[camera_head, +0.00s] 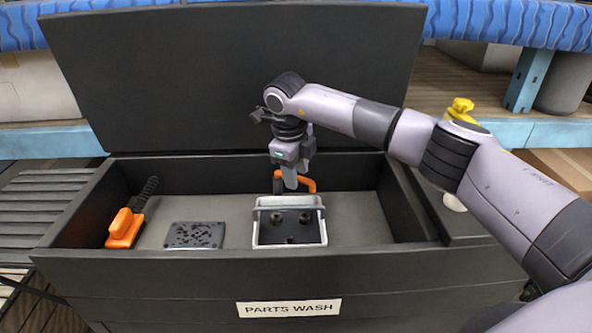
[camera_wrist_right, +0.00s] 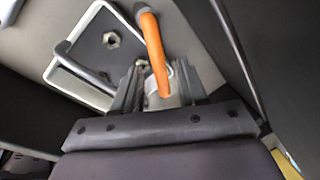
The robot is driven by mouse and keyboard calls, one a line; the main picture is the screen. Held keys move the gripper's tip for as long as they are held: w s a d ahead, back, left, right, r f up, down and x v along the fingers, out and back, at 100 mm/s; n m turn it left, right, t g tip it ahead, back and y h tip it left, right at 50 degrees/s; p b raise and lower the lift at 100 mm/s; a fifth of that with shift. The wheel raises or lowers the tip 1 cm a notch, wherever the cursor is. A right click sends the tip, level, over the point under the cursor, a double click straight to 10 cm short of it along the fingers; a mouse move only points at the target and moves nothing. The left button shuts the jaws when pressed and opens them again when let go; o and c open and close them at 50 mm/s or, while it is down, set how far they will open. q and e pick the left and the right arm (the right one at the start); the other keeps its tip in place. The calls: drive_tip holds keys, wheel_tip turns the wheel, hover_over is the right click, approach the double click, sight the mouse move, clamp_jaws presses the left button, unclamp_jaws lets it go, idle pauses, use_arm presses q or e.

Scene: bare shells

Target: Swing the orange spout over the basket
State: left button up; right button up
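The orange spout (camera_head: 307,184) is a bent tube at the back of the dark wash basin, partly hidden behind my right gripper in the head view. My right gripper (camera_head: 291,183) points down beside it, just behind the basket. In the right wrist view, the spout (camera_wrist_right: 153,50) runs down between the open fingers (camera_wrist_right: 160,88), with gaps at its sides. The basket (camera_head: 257,232) is a pale rectangular tray with a grey bar handle, standing on the basin floor with dark nuts inside. Its rim (camera_wrist_right: 52,76) also shows in the wrist view. My left gripper is out of view.
An orange brush-like tool (camera_head: 124,228) with a dark coiled part lies at the basin's left end. A dark perforated drain plate (camera_head: 194,235) is left of the basket. The raised lid (camera_head: 200,80) stands close behind my gripper. The basin floor right of the basket is clear.

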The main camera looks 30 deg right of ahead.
wheel_tip(320, 180, up, 7)
drive_tip(key=a, duration=0.1)
drive_tip(key=shift+s+b, duration=0.35)
drive_tip(key=shift+s, duration=0.05)
drive_tip(key=shift+a, duration=0.1)
drive_tip(key=c, duration=0.7)
drive_tip(key=n+b, duration=0.1)
drive_tip(key=n, duration=0.2)
drive_tip(key=shift+s+r, duration=0.1)
drive_tip(key=shift+r, duration=0.1)
clamp_jaws()
drive_tip(key=d+f+n+b, duration=0.1)
drive_tip(key=f+n, duration=0.1)
drive_tip(key=n, duration=0.3)
drive_tip(key=d+f+n+h+b, duration=0.1)
drive_tip(key=f+n, duration=0.1)
drive_tip(key=n, duration=0.3)
drive_tip(key=d+f+n+t, duration=0.1)
drive_tip(key=d+f+n, duration=0.1)
drive_tip(key=n, duration=0.3)
drive_tip(key=shift+f+b, duration=0.4)
drive_tip(key=shift+f, duration=0.15)
